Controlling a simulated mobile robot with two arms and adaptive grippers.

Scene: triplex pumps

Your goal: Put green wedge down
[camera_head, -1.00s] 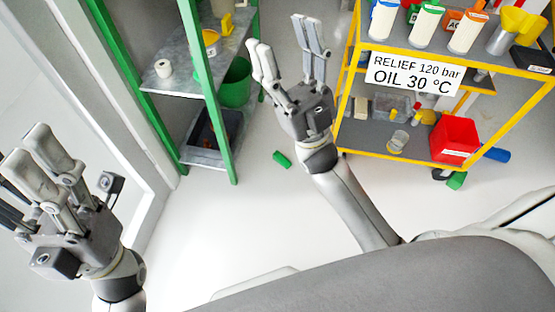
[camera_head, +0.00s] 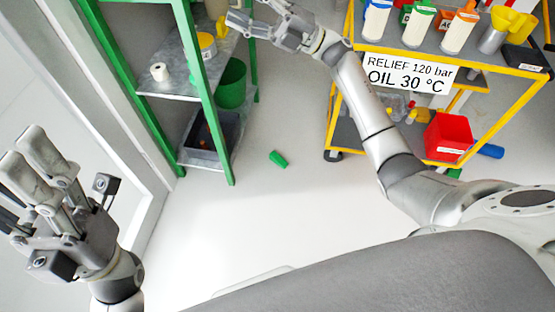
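A small green wedge (camera_head: 278,159) lies on the pale floor between the green shelf and the yellow cart. My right gripper (camera_head: 247,12) is open, with its fingers apart and pointing left near the shelf's upper right side. I see nothing between its fingers, though the top edge of the view cuts off part of it. My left gripper (camera_head: 20,148) is at the left side, well away from the wedge. Its fingers point up and look spread, with nothing visible in them.
A green-framed shelf (camera_head: 212,120) stands at the upper left, with a green bucket (camera_head: 232,82) and a dark bin. A yellow cart (camera_head: 480,142) at the right carries bottles and a red bin (camera_head: 447,137). The floor between them is clear around the wedge.

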